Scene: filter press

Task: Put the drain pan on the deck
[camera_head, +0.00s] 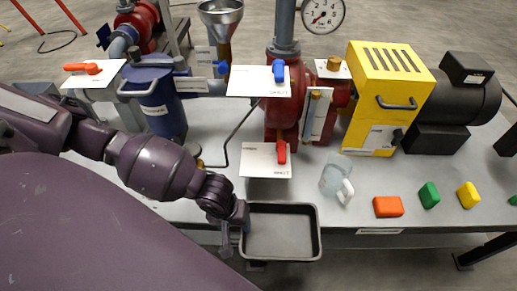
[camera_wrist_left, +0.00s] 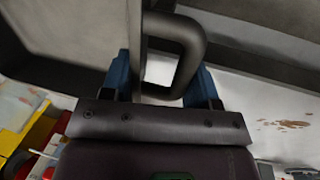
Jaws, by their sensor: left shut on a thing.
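The drain pan (camera_head: 281,233) is a dark grey, shallow, empty rectangular tray. In the head view it overlaps the front edge of the grey deck (camera_head: 430,212); I cannot tell whether it touches the deck. My left gripper (camera_head: 238,224) is at the pan's left end, shut on its handle. The left wrist view shows the dark looped handle (camera_wrist_left: 190,42) between the blue fingertips, with the pan's wall beside it. My right gripper is not in view.
A blue canister (camera_head: 160,104), red pump (camera_head: 284,115) and yellow box (camera_head: 386,82) stand farther back.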

